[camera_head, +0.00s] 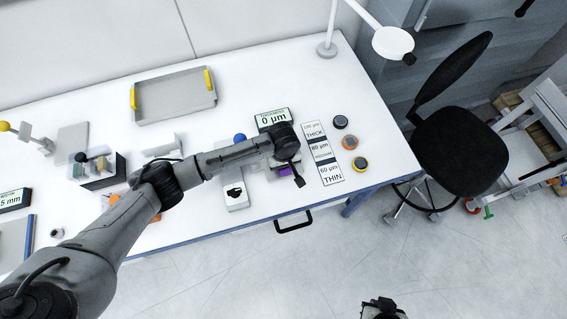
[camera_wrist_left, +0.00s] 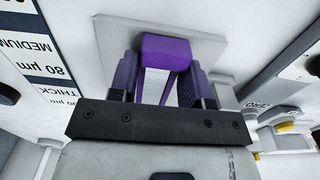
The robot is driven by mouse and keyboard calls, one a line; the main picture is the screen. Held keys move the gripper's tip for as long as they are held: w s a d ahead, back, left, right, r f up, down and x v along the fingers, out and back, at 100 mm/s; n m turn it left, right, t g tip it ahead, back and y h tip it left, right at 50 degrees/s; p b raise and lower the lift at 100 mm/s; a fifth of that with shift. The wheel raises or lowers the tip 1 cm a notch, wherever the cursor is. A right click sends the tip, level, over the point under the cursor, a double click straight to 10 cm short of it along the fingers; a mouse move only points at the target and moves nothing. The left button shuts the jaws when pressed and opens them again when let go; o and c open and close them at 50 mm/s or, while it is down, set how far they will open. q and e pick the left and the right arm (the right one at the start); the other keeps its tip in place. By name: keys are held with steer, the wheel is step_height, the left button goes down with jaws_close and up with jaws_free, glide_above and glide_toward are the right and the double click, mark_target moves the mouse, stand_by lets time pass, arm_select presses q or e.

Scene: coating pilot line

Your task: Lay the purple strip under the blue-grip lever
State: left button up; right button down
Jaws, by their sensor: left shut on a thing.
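The purple strip (camera_wrist_left: 166,50) shows in the left wrist view between the fingers of my left gripper (camera_wrist_left: 160,85), which is shut on it. A grey plate lies behind it. In the head view only a small bit of the purple strip (camera_head: 284,171) shows below my left wrist, which hides the fingers. The blue grip (camera_head: 240,138) of the lever shows as a blue ball to the left of my wrist. My forearm hides much of the lever and the parts around it. My right gripper (camera_head: 383,308) is at the bottom edge, over the floor; its jaws are unclear.
A thickness display (camera_head: 272,118) reads 0 µm. A THICK/MEDIUM/THIN card (camera_head: 322,153) lies right of my wrist, beside black, orange and yellow round pieces (camera_head: 349,142). A grey tray (camera_head: 174,96) with yellow handles stands at the back. A lamp (camera_head: 327,48) and chair (camera_head: 450,150) are at right.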

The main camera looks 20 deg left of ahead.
arm_select(q)
steer(key=shift+f, duration=0.1)
steer(key=o, duration=0.9)
step_height(320, 180, up, 12)
steer(key=shift+r+p, duration=0.1)
steer(key=shift+p, duration=0.6)
